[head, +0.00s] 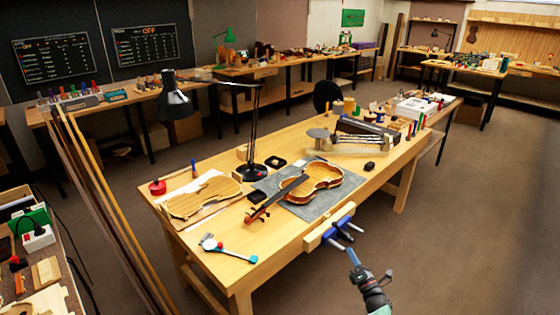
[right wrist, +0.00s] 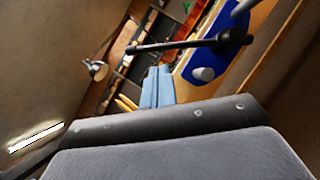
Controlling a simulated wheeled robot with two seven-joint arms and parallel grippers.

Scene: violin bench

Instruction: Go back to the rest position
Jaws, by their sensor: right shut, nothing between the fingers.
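My right gripper (head: 353,258) is in the lower right of the head view, over the floor in front of the bench. Its blue-grey fingers are together and empty. They also show in the right wrist view (right wrist: 157,86). The fingertips are a short way below the blue vise (head: 343,232) on the front edge of the workbench (head: 277,243). In the right wrist view the vise (right wrist: 215,58) is just beyond the fingers. My left gripper is not in either view.
A violin (head: 322,182) lies on a grey mat (head: 340,203) on the bench. A black lamp (head: 253,171), a violin plate (head: 203,198) and a caliper-like tool (head: 224,248) are nearby. Long wooden strips (head: 108,215) lean at left. Floor (head: 460,240) right of the bench is clear.

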